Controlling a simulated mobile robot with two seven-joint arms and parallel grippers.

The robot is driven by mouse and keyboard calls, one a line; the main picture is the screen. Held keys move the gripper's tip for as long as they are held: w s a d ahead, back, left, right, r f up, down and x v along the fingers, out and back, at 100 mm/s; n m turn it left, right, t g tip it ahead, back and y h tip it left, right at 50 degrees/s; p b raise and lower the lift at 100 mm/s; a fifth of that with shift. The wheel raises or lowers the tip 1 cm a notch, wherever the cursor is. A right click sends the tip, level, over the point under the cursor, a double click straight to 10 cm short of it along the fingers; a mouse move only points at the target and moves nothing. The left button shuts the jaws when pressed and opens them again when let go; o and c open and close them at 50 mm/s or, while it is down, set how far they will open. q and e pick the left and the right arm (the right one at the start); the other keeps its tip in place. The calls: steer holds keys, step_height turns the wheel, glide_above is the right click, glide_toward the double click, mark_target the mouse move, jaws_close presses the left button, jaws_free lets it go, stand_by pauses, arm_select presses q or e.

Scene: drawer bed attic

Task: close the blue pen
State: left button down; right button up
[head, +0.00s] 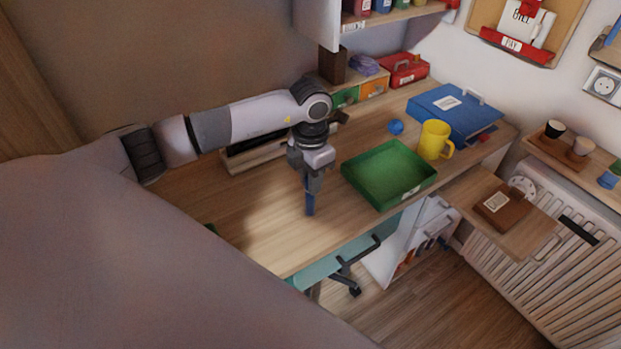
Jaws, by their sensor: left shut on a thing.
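My left gripper (312,184) points down over the desk, left of the green tray. It is shut on a slim blue pen (310,204), which hangs upright below the fingers. The pen's upper part is hidden between the fingers. Whether its lower end touches the desk I cannot tell, and I cannot make out a separate cap. My right gripper is not in view.
A green tray (362,173) lies right of my gripper. Behind it are a yellow mug (433,139), a blue ball (395,127) and a blue binder (462,118). The wooden desk (255,215) is bare left of the pen. A teal drawer (330,265) is below the front edge.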

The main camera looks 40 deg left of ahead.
arm_select(q)
steer(key=shift+r, duration=0.1)
step_height(320, 180, up, 20)
stand_by(0.4)
stand_by(0.3)
steer(key=s+d+f+m, duration=0.3)
steer(key=d+f+m, duration=0.1)
steer(key=m, duration=1.2)
steer(key=s+d+f+m, duration=0.3)
steer(key=f+m, duration=0.4)
steer(key=m, duration=0.9)
steer(key=shift+d, duration=0.75)
